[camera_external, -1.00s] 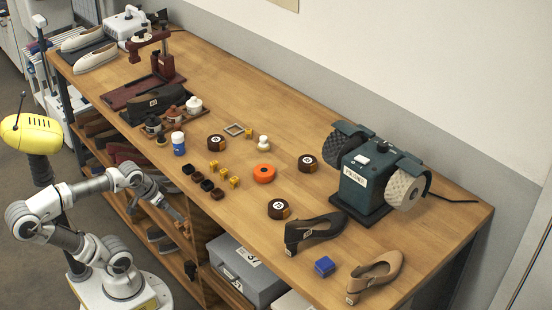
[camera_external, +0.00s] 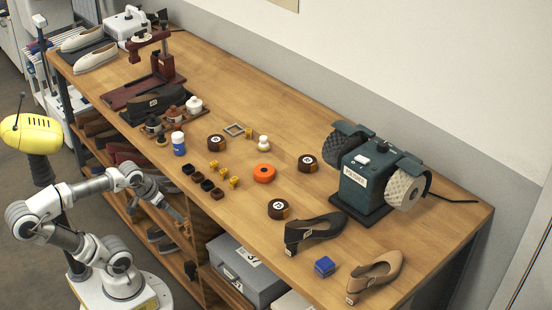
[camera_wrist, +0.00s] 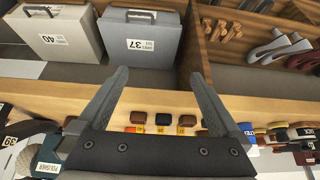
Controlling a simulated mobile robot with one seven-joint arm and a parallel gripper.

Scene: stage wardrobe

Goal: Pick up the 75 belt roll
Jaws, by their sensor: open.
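Three dark brown belt rolls with round pale labels stand on the wooden workbench (camera_external: 340,225): one left of centre (camera_external: 216,142), one near the grinder (camera_external: 307,163) and one nearer the front (camera_external: 278,208). Their numbers are too small to read in the outside view, so I cannot tell which is the 75.
A green grinder (camera_external: 365,175) and shoes (camera_external: 312,232) are to the right. Grey cases (camera_wrist: 150,45) sit on the shelf below.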

